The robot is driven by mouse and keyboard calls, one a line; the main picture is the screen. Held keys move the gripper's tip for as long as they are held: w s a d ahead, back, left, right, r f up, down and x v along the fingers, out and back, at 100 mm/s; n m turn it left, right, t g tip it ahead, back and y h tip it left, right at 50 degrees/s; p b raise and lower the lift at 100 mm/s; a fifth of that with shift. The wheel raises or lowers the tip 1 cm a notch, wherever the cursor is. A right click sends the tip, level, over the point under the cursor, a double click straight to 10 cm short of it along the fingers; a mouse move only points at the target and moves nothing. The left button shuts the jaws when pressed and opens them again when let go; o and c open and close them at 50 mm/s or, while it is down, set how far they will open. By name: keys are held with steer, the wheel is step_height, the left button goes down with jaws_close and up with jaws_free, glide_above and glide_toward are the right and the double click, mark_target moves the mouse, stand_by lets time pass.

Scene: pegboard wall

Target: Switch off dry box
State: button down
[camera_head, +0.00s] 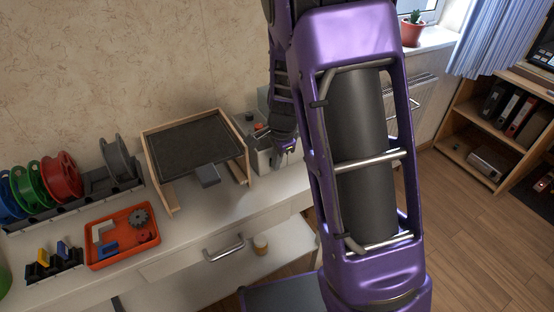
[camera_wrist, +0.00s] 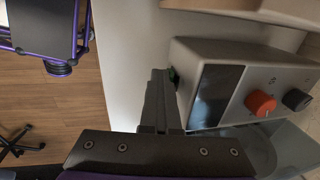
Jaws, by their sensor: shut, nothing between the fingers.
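The dry box (camera_wrist: 222,55) is a pale grey casing in the wrist view. Its front has a dark display (camera_wrist: 213,95), a red knob (camera_wrist: 260,104) and a black knob (camera_wrist: 297,99).
A wooden-framed black printer bed (camera_head: 200,145) stands left of the dry box. Further left are an orange tray (camera_head: 124,255) and several filament spools (camera_head: 62,176). Open floor (camera_head: 470,240) and a wooden shelf (camera_head: 470,150) lie to the right.

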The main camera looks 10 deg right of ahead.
steer(key=shift+r, duration=0.15)
steer(key=shift+r+p, duration=0.55)
steer(key=shift+r, duration=0.15)
